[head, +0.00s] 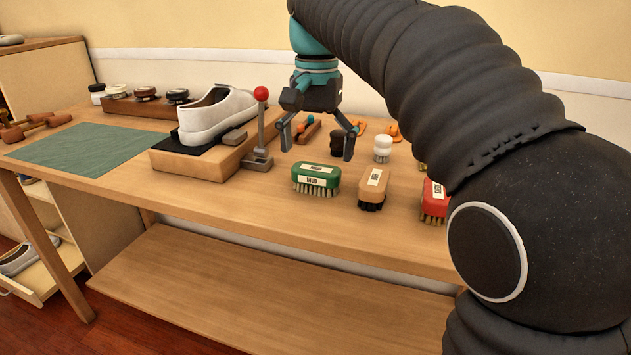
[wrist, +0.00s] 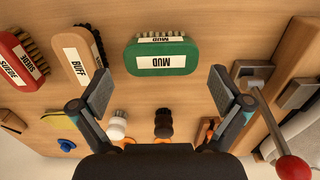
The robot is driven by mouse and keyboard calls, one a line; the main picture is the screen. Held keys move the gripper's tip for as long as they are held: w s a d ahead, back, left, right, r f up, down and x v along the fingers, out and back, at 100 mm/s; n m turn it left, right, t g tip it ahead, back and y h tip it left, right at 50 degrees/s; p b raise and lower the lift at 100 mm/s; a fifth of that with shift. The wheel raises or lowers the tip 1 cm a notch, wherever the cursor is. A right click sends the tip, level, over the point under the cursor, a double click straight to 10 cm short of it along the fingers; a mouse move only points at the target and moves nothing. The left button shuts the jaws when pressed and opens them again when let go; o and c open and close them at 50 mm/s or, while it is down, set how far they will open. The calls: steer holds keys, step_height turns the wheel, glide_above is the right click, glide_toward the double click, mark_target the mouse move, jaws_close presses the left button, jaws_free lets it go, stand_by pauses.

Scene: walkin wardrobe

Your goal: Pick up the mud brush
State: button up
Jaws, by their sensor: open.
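The mud brush is a green block with a white "MUD" label. In the wrist view the mud brush (wrist: 161,57) lies beyond the fingertips, around the middle of the picture. My gripper (head: 318,147) is open and empty, pointing down above the bench, above and behind the mud brush. In the wrist view my gripper's fingers (wrist: 163,92) stand wide apart, with no contact on the brush.
The buff brush (head: 373,188) stands close right of the mud brush; the red suede brush (head: 435,201) is farther right. The shoe stand (head: 205,163) with its red-knobbed lever (head: 261,95) is to the left. Small daubers (head: 383,148) stand behind. The bench front (head: 270,215) is clear.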

mark_target(316, 168)
step_height(316, 168, down, 5)
steer(key=shift+b, duration=0.5)
steer(key=shift+w, duration=0.1)
steer(key=c, duration=1)
steer(key=shift+r, duration=0.45)
step_height(316, 168, up, 4)
steer(key=shift+f+p, duration=0.15)
steer(key=shift+p, duration=0.45)
steer(key=s+d+r, duration=0.1)
steer(key=d+r, duration=0.1)
steer(key=d, duration=0.1)
steer(key=s+d+r, duration=0.1)
steer(key=d+r, duration=0.1)
steer(key=d, duration=0.2)
steer(key=s+d+r, duration=0.1)
steer(key=d+r, duration=0.1)
steer(key=d, duration=0.2)
steer(key=shift+d+r+p, duration=0.1)
steer(key=shift+r+p, duration=0.15)
steer(key=shift+p, duration=0.1)
